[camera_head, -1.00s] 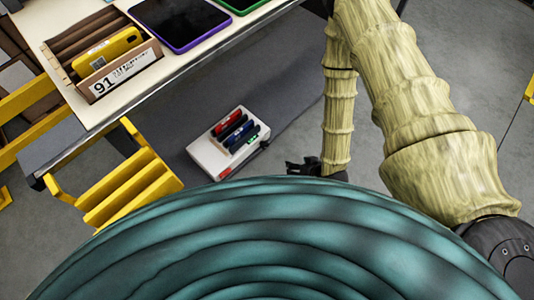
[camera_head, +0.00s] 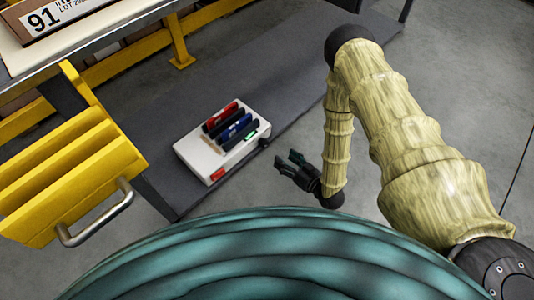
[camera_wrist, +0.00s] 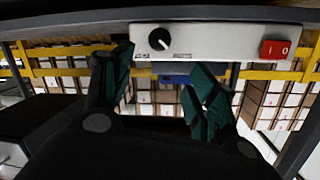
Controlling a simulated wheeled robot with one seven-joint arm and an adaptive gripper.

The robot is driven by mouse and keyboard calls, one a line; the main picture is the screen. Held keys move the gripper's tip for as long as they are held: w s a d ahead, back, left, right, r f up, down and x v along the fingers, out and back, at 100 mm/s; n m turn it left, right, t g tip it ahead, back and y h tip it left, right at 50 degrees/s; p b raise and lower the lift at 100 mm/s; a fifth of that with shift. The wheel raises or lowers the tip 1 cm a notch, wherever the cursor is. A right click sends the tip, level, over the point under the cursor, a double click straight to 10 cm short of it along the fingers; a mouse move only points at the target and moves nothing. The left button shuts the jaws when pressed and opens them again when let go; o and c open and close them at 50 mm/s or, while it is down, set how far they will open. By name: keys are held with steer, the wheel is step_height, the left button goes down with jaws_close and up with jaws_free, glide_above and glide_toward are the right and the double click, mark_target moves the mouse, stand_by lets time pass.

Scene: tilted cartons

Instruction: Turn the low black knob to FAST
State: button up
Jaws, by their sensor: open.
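The black knob (camera_wrist: 159,39) is on the white front panel of a small device (camera_wrist: 215,42) in the wrist view. Its white pointer line slants to the lower right in that picture; the small labels beside it are too blurred to read. In the head view the white device (camera_head: 205,158) sits on the low dark shelf, with a small dark knob (camera_head: 264,142) at its right side. My gripper (camera_head: 287,164) is open and empty, to the right of the device and apart from it. In the wrist view my gripper's fingers (camera_wrist: 162,80) are spread below the knob, not touching it.
A red rocker switch (camera_wrist: 276,50) is on the same panel. Several coloured packs (camera_head: 232,122) stand in the device's top. A yellow slatted unit with a metal handle (camera_head: 95,222) is at the left. The table (camera_head: 110,25) overhangs at upper left. The floor right of the shelf is clear.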

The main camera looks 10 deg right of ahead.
mark_target(266, 145)
steer(key=shift+t+y, duration=0.7)
steer(key=shift+y, duration=0.1)
steer(key=w+a+f+b, duration=0.1)
steer(key=w+b, duration=0.1)
steer(key=w, duration=0.1)
steer(key=w+a+f+b, duration=0.1)
steer(key=w+a+b, duration=0.1)
steer(key=w+b, duration=0.1)
steer(key=w+a+f+b, duration=0.2)
steer(key=b, duration=0.1)
steer(key=shift+w, duration=0.4)
steer(key=shift+b+x, duration=0.5)
steer(key=shift+x, duration=0.3)
steer(key=shift+r, duration=0.1)
steer(key=c, duration=1)
